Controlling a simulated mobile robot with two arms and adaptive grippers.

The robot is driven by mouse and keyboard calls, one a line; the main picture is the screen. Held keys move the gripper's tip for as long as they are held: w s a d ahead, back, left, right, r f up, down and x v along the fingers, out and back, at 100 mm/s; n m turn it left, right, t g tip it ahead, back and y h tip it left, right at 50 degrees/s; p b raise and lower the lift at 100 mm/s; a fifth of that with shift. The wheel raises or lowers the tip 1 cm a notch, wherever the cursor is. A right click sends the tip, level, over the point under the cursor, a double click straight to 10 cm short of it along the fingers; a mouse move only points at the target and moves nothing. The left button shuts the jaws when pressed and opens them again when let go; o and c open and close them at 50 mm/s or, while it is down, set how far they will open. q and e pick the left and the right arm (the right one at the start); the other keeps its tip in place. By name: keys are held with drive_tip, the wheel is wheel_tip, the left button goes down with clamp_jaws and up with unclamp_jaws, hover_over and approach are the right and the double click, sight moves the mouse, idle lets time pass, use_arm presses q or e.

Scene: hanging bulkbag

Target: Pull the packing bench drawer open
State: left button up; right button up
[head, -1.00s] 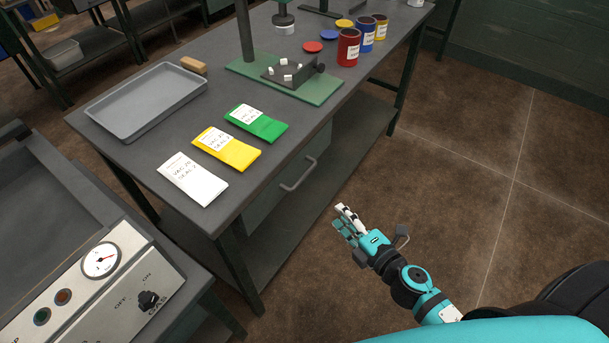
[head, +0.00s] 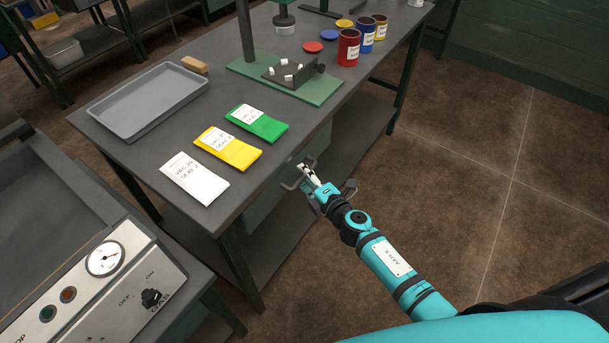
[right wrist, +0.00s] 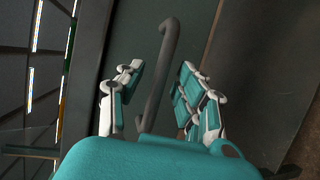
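The packing bench drawer (head: 262,212) is a dark green front under the bench top, and it looks shut. Its grey bar handle (head: 288,184) sticks out, with my right gripper (head: 308,178) at its right end in the head view. In the right wrist view the handle (right wrist: 155,82) runs between the two open fingers of my right gripper (right wrist: 157,92). Gaps show on both sides, so the fingers are not closed on it. The gripper hides part of the handle in the head view. My left gripper is in neither view.
The packing bench top (head: 150,160) holds a grey tray (head: 140,105), white, yellow and green packets, and several cans. A control panel with a gauge (head: 104,259) stands at front left. The brown floor (head: 480,190) to the right is clear.

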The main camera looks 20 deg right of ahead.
drive_tip(key=shift+w+a, duration=0.1)
drive_tip(key=shift+w, duration=0.25)
clamp_jaws()
idle(0.3)
